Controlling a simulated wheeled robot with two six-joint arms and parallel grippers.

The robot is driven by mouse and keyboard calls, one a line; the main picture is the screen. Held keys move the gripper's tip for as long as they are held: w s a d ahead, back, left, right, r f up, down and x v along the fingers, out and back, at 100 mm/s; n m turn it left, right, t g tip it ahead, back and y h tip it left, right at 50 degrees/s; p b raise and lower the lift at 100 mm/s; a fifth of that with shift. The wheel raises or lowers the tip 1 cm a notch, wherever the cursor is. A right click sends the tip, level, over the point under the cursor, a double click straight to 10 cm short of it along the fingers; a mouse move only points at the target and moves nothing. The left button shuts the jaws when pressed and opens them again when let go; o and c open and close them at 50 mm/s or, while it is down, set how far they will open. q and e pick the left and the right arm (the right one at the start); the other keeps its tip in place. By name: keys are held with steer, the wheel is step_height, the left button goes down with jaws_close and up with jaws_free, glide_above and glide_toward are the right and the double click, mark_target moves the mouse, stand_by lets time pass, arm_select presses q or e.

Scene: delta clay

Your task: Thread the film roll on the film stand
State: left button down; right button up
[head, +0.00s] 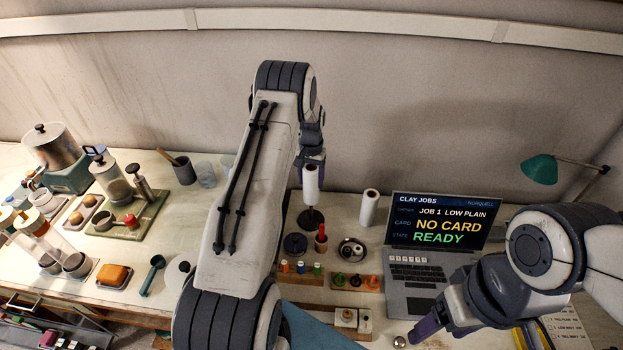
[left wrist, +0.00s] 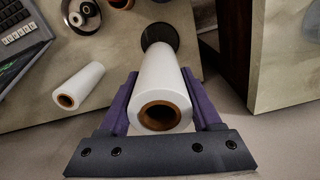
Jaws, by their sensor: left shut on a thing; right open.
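The white film roll (head: 311,186) is upright in my left gripper (head: 312,160), with a purple finger on each side. In the left wrist view the roll (left wrist: 161,85) shows its brown hollow core end, and no post shows in the opening. The film stand (head: 311,219), with a dark round base, is directly below the roll. Its base (left wrist: 160,36) also shows past the roll's far end. I cannot tell whether the roll's lower end is around the post. My right gripper (head: 422,331) is open at the table's front right.
A second white roll (head: 369,207) stands right of the stand, near the laptop (head: 440,228). Spools in wooden racks (head: 300,275) and a dark round container (head: 295,244) sit in front. A wall is close behind. Jars and a scale crowd the left side.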

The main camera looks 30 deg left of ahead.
arm_select(q)
steer(key=shift+f+b, duration=1.7)
steer(key=shift+f, duration=0.75)
jaws_free()
steer(key=shift+r+p, duration=2.15)
steer(key=shift+r, duration=1.4)
